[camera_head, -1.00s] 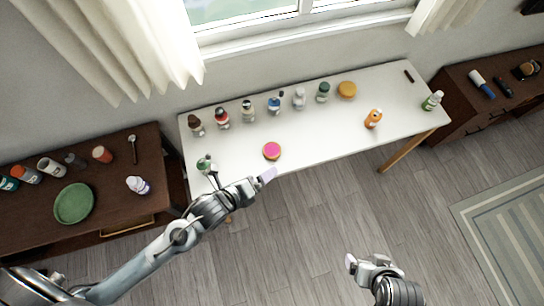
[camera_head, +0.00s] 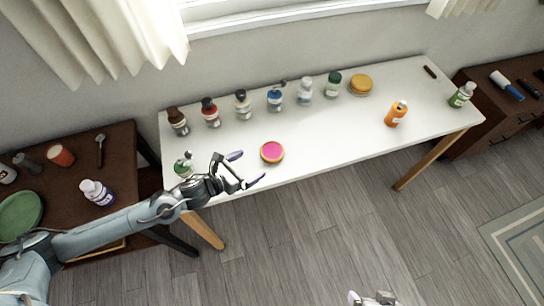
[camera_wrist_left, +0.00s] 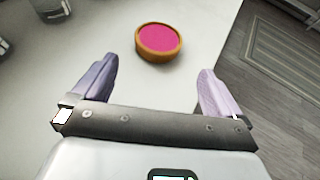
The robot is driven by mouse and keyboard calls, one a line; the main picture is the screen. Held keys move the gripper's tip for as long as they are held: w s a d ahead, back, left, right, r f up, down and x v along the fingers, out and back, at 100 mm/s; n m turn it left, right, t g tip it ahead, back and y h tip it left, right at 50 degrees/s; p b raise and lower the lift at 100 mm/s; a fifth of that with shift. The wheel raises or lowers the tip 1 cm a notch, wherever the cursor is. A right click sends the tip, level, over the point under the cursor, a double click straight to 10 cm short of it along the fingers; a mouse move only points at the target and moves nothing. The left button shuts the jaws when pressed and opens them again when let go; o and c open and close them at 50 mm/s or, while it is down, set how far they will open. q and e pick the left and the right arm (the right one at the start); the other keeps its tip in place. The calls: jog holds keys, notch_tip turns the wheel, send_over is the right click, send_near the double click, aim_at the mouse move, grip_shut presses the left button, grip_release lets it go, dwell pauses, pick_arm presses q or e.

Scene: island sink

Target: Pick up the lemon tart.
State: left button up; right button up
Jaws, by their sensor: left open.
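A small round tart with a pink top and a tan crust (camera_head: 272,152) lies near the front edge of the white table. It also shows in the left wrist view (camera_wrist_left: 158,41), beyond the gap between my fingers. A round yellow-orange thing (camera_head: 361,84) sits at the back of the table; I cannot tell which of the two is the lemon tart. My left gripper (camera_head: 248,169) is open and empty, just left of the pink-topped tart and apart from it. My right gripper (camera_head: 372,298) shows only partly at the bottom edge, and its jaws are unclear.
Several bottles stand along the back of the white table (camera_head: 330,135). A green-capped bottle (camera_head: 184,166) is close behind my left gripper. An orange bottle (camera_head: 396,113) stands to the right. The tabletop between the pink-topped tart and the orange bottle is clear.

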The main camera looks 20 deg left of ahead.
aim_at(269, 153)
pick_arm(q)
jog(key=x, duration=0.4)
jog(key=shift+w+d, duration=0.2)
jog(key=shift+w, duration=0.1)
jog(key=shift+b+x, duration=0.65)
jog(key=shift+x, duration=2.2)
jog(key=shift+a, duration=0.15)
jog(key=c, duration=0.9)
jog(key=shift+r, duration=0.15)
